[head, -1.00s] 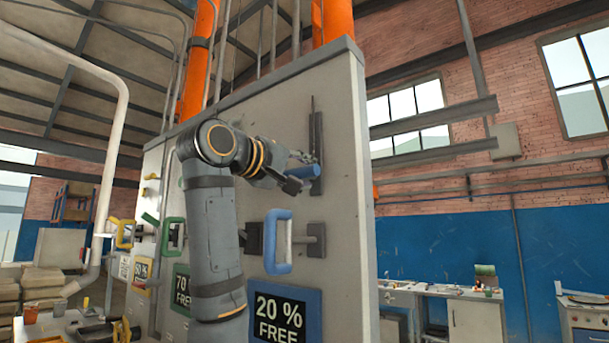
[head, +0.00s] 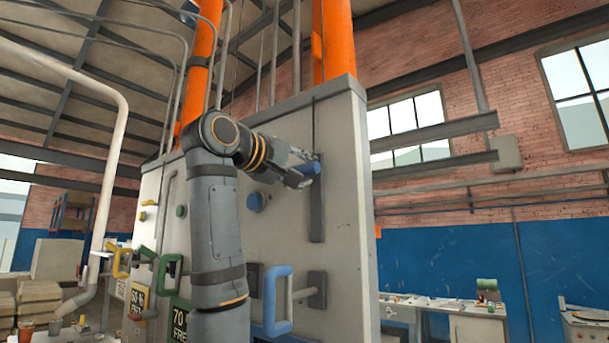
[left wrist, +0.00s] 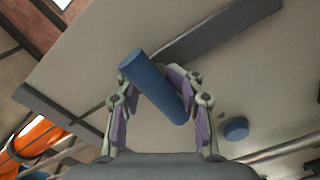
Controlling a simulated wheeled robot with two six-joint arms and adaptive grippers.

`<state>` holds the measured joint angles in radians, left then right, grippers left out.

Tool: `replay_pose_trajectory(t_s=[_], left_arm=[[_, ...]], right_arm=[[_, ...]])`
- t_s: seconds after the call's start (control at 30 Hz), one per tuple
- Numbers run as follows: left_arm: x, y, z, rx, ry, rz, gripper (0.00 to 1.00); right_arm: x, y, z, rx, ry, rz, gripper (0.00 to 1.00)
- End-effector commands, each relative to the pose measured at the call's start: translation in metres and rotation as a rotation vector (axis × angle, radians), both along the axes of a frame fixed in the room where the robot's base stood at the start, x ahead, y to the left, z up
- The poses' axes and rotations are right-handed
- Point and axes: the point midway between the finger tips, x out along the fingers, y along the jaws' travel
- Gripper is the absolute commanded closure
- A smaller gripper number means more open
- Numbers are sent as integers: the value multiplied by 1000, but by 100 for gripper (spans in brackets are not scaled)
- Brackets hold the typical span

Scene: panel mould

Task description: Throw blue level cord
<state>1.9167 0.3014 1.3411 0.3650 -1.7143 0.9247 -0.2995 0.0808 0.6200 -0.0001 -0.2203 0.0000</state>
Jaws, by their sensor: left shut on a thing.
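The blue cylindrical handle (head: 311,168) stands out from the upper part of a dark vertical strip (head: 317,215) on the grey panel. A thin dark cord or rod (head: 313,125) runs up from there; how it joins the handle is hidden. My left gripper (head: 298,178) is shut on the handle. In the left wrist view the blue handle (left wrist: 153,85) lies slanted between the purple-padded fingers of my left gripper (left wrist: 165,90), and the dark strip (left wrist: 215,42) passes behind it. My right gripper is not in view.
A round blue knob (head: 257,202) is on the panel (head: 340,200) left of the strip. A blue loop handle (head: 277,300) stands out lower down. Green and yellow handles (head: 170,272) are farther left. A workbench (head: 440,303) stands by the blue wall at right.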

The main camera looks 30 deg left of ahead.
Motion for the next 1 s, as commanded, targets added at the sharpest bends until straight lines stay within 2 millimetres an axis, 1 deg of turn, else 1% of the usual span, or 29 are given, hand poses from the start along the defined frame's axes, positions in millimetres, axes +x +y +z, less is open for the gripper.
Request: replay_pose_trajectory(t_s=[0.03,0.2,0.23,0.4,0.43,0.67,0.77,0.87,0.97,1.0], left_arm=[[-3,0,6,4,-20,2,100],[-4,0,7,4,-25,2,100],[-4,0,7,4,-25,2,66],[-4,1,6,2,-21,3,42],[-4,1,6,2,-21,3,39],[-3,1,4,1,-16,2,39],[-5,1,4,1,-16,2,39],[-18,3,5,1,-19,4,39],[-41,5,5,0,-20,4,39],[-52,6,5,0,-21,6,39]], right_arm=[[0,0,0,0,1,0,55],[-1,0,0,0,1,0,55],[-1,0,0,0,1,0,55],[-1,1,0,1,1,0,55],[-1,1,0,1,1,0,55],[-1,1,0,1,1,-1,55],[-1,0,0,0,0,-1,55],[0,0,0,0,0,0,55],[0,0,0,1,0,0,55],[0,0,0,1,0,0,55]])
